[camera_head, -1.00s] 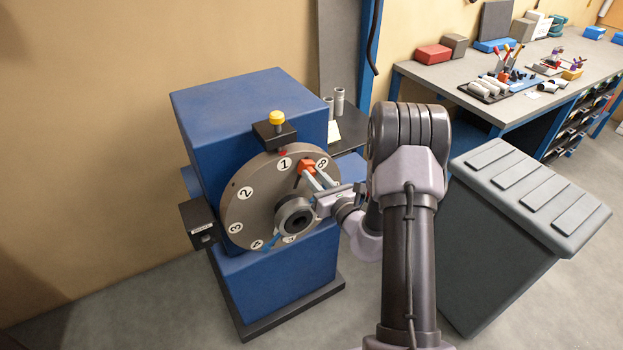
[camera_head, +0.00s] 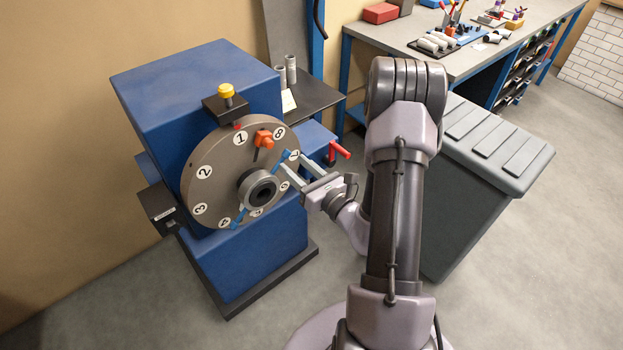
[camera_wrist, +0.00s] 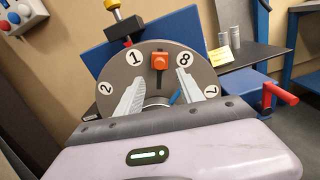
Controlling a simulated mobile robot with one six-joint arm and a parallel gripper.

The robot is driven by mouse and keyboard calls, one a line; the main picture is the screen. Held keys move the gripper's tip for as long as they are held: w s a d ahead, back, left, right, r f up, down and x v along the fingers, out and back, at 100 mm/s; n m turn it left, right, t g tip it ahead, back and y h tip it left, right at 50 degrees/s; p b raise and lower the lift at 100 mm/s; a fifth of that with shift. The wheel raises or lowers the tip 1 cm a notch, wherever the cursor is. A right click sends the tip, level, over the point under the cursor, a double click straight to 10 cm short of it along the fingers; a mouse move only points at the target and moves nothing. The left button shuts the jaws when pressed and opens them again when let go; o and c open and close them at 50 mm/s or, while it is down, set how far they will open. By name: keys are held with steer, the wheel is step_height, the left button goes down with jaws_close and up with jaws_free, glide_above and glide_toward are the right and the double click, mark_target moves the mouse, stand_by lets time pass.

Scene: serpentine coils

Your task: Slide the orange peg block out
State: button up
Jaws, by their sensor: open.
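The orange peg block (camera_head: 264,139) sits near the rim of the grey numbered disc (camera_head: 208,152), between labels 1 and 8, at the outer end of a dark radial slot. It also shows in the wrist view (camera_wrist: 159,62), upright in the slot. My gripper (camera_head: 291,161) is open and empty, in front of the disc and to the lower right of the block. In the wrist view its two fingers (camera_wrist: 160,76) point at the disc on either side of the block's line, with a gap to the block.
A yellow-topped plunger (camera_head: 227,92) stands above the disc on the blue housing (camera_head: 190,75). A blue bar (camera_head: 240,216) shows by the hub (camera_head: 258,188). A red handle (camera_head: 340,151) is right of the disc. A grey bin (camera_head: 480,170) stands right of my arm.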

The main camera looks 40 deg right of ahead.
steer(key=s, duration=0.7)
steer(key=shift+d, duration=0.1)
